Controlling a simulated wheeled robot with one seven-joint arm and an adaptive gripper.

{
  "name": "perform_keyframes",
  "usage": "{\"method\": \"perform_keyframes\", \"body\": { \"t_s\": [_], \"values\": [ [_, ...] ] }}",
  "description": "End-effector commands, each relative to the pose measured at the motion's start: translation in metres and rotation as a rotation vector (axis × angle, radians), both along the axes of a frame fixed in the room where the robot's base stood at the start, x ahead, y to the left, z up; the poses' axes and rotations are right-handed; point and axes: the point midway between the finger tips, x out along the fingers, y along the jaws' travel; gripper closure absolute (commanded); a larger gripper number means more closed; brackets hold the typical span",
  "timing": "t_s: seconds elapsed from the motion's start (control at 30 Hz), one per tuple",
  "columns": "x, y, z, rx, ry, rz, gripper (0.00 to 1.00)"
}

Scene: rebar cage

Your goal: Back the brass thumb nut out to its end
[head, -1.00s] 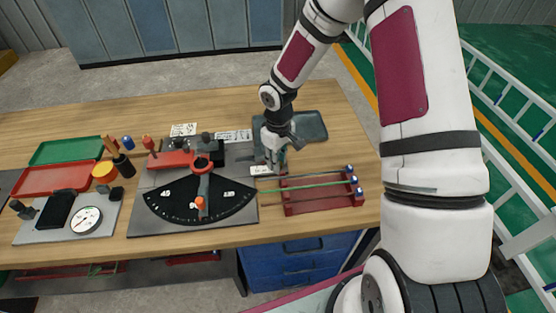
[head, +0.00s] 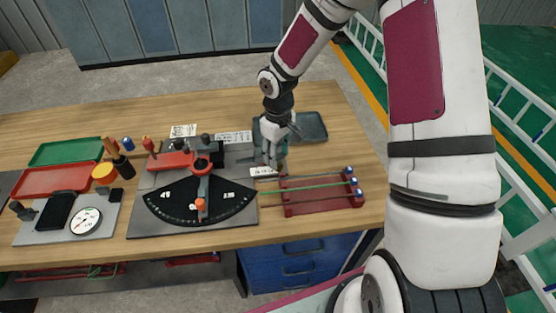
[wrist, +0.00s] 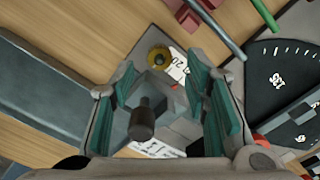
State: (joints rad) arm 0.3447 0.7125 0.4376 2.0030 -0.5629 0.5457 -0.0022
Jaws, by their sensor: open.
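The brass thumb nut (wrist: 160,58) shows in the wrist view as a round gold knurled piece beside a white label marked 20. It lies just beyond the fingertips, near the top of the gap between them. My gripper (wrist: 154,92) is open, with teal pads on both sides and nothing held. A dark cylindrical post (wrist: 142,120) on a grey block shows between the fingers and apart from them. In the head view my gripper (head: 270,158) points down at the right end of the grey fixture plate, and hides the nut there.
The black dial fan (head: 180,202) and red clamp (head: 172,159) are to the left. Bare table (head: 350,130) lies at the right.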

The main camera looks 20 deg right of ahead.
Motion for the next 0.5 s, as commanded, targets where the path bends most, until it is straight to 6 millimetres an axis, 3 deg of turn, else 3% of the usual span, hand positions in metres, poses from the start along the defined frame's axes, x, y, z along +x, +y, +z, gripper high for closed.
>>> {"method": "perform_keyframes", "body": {
  "t_s": [0.23, 0.5],
  "values": [
    [0.001, -0.001, 0.052, -0.002, -0.003, -0.001, 0.57],
    [0.0, -0.001, 0.081, -0.001, 0.0, 0.0, 0.57]
  ]
}}
